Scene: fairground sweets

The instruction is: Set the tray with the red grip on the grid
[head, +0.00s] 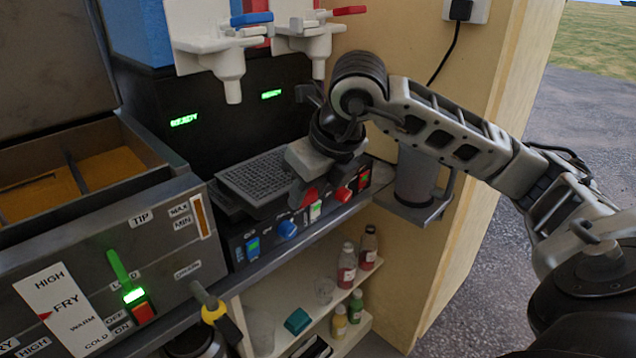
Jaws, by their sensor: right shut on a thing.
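My right gripper (306,168) reaches in from the right, in front of the drinks machine, at the right end of the grey perforated grid (262,174). It is shut on the tray with the red grip (310,193); a small red part shows just under the fingers. The gripper and wrist hide most of the hold, and I cannot tell where the tray's edges end against the grid. A dark edge (228,203) shows at the grid's left front. My left gripper is not in view.
White dispenser spouts with blue (251,18) and red (349,10) levers hang above. The front panel has a blue knob (287,229) and a red knob (343,194). A fryer (100,250) stands left. Bottles (347,270) stand on the shelf below. A metal cup (415,178) is right.

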